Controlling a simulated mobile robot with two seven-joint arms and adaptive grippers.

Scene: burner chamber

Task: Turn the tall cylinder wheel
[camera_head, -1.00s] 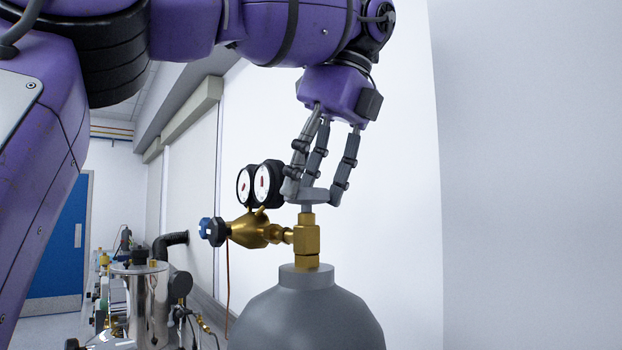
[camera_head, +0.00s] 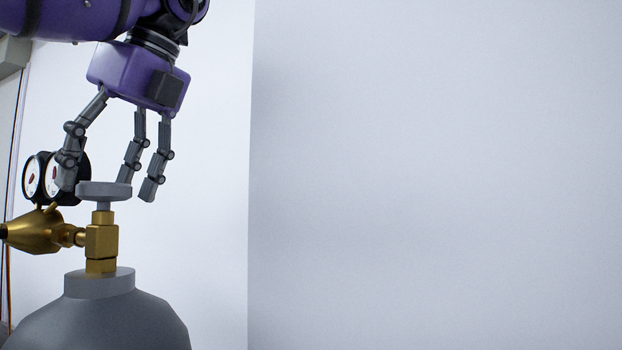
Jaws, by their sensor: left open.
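The tall grey cylinder (camera_head: 100,325) stands at the lower left, its lower part cut off by the picture edge. A brass valve (camera_head: 101,242) rises from its neck. The grey wheel (camera_head: 108,191) sits on top of the valve stem. My left gripper (camera_head: 112,182) comes down from above with its fingers spread open around the wheel. One finger is on the left and two are toward the right. I cannot tell whether any finger touches the wheel. My right gripper is not in view.
A brass regulator (camera_head: 35,232) sticks out to the left of the valve, with two round black-rimmed gauges (camera_head: 50,178) close to the left finger. A plain white wall (camera_head: 430,180) fills the right. The space right of the cylinder looks free.

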